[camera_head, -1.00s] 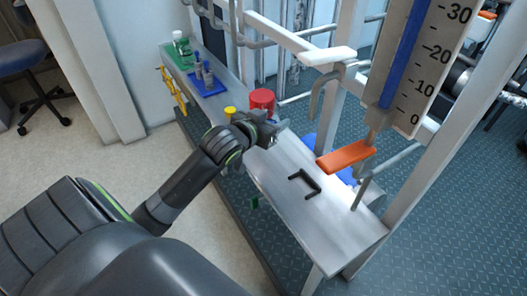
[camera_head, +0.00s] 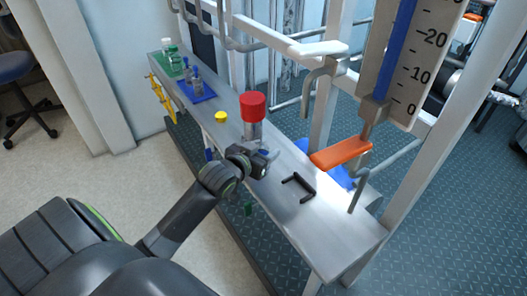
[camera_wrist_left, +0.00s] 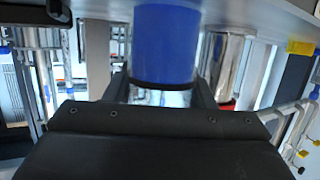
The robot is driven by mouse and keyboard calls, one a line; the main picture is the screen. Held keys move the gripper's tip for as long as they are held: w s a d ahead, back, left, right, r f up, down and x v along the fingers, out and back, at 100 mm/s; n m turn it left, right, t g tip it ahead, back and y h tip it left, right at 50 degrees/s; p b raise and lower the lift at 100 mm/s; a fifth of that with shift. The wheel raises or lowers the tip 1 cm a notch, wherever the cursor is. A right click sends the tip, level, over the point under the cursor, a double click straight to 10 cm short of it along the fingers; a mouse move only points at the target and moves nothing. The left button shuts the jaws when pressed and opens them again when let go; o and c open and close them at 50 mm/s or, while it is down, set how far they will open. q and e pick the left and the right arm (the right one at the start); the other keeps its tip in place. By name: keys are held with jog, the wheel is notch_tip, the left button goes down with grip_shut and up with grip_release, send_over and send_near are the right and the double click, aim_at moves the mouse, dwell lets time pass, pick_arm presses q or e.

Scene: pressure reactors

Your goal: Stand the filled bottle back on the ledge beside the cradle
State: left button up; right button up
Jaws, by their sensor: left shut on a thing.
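My left gripper (camera_head: 262,165) is shut at the ledge's (camera_head: 345,235) near edge. In the left wrist view a blue-filled bottle (camera_wrist_left: 166,45) with a clear section sits between its fingers. In the head view the gripper and wrist mostly hide this bottle. The wrist picture appears upside down, with the ledge along its top; I cannot tell whether the bottle touches it. A black U-shaped bracket (camera_head: 298,190), perhaps the cradle, lies on the ledge to the right of the gripper. My right gripper is not in view.
A red-capped clear cylinder (camera_head: 252,108) stands just behind the gripper. A yellow cap (camera_head: 221,117), a blue tray (camera_head: 200,96) with small bottles and a green bottle (camera_head: 174,64) are farther left. An orange handle (camera_head: 341,153) overhangs the back. The ledge's right end is bare.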

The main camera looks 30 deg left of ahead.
pick_arm(q)
jog(key=o, duration=1.2)
